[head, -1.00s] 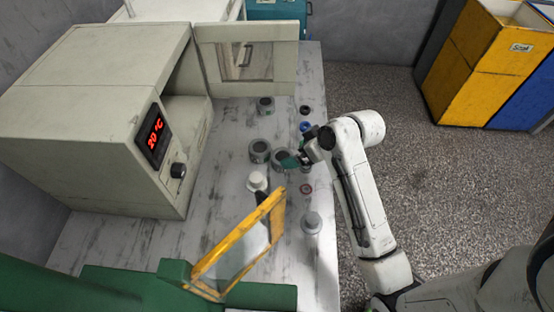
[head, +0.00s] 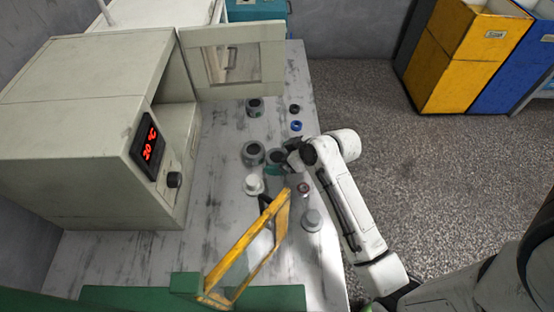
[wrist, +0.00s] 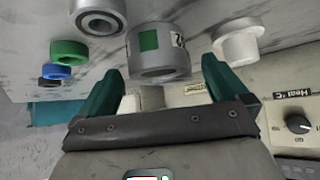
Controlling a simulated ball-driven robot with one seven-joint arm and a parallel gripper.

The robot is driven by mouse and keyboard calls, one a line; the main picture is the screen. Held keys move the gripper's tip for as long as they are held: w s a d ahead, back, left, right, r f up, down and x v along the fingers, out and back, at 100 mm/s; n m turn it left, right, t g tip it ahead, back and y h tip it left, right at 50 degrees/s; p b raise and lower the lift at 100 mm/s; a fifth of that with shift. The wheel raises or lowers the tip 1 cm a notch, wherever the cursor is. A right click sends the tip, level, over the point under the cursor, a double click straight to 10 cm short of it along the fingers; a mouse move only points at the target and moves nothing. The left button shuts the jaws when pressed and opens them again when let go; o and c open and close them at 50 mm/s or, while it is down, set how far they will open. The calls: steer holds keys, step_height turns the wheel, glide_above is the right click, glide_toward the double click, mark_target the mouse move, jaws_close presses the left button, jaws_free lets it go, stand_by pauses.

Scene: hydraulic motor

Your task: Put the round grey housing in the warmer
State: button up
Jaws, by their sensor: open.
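The cream warmer (head: 90,120) stands at the left in the head view. Its door (head: 230,60) is swung open. Several round grey housings stand on the table: one at the back (head: 254,107), one in the middle (head: 253,153) and one beside my gripper (head: 277,157). My gripper (head: 284,167) is open and low over the table. In the wrist view its green fingers (wrist: 160,75) point toward a grey housing (wrist: 158,48) with a green square, which shows between and beyond the tips. I cannot tell whether they touch it. Another grey housing (wrist: 98,16) is left of it.
A white flanged part (head: 254,185) stands close by, also in the wrist view (wrist: 238,42). A grey flanged part (head: 311,220), a red-marked ring (head: 303,189), a blue ring (head: 296,126) and a black ring (head: 294,109) lie near the right edge. A yellow-framed panel (head: 245,250) rises in front.

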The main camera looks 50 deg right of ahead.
steer(key=shift+x, duration=1.35)
steer(key=shift+c, duration=0.2)
steer(key=c, duration=1.2)
steer(key=shift+d, duration=0.1)
steer(key=shift+c, duration=1)
steer(key=shift+r, duration=0.1)
